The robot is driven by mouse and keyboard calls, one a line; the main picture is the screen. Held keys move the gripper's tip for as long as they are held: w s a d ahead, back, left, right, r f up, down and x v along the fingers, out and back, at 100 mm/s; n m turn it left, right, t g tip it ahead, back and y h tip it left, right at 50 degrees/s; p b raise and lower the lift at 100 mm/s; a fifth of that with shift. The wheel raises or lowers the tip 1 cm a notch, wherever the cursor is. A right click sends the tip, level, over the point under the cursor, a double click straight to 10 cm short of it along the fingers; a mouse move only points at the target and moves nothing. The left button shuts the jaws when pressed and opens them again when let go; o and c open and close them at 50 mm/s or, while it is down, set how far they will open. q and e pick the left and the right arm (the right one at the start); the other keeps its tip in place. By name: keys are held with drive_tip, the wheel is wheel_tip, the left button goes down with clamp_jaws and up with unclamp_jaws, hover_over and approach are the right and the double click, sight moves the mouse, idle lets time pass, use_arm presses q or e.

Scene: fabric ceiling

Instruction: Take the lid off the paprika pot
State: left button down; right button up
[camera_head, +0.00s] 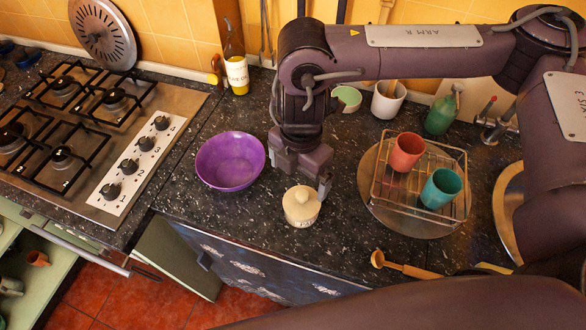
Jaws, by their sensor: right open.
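The paprika pot (303,220) is a small cream pot near the counter's front edge, with lettering too small to read surely. Its cream lid (299,203) with a round knob sits on top. My right gripper (302,176) points down just behind and above the pot. Its jaws are open and empty, with one finger to the right of the knob in the picture. It seems apart from the lid, though the exact gap is hard to tell. My left gripper is not in view.
A purple bowl (230,160) stands left of the pot. A wire rack (445,205) with a red cup (406,152) and a teal cup (441,188) stands right. A wooden spoon (408,268) lies front right. The gas hob (90,125) is far left.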

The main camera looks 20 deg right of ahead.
sight(302, 193)
drive_tip(key=shift+s+d, duration=0.25)
drive_tip(key=shift+d, duration=0.1)
drive_tip(key=shift+s+a+f, duration=0.1)
drive_tip(key=shift+s+f, duration=0.6)
drive_tip(key=shift+f, duration=0.65)
drive_tip(key=f+p, duration=0.1)
drive_tip(key=f, duration=0.3)
drive_tip(key=shift+w+f+p, duration=0.15)
drive_tip(key=shift+w+p, duration=0.05)
drive_tip(key=shift+p, duration=0.1)
drive_tip(key=shift+c, duration=2.6)
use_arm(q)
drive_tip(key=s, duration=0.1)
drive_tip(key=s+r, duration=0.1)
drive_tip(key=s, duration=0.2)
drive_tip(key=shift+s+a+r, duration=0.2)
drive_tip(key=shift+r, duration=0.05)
use_arm(e)
drive_tip(key=c, duration=0.5)
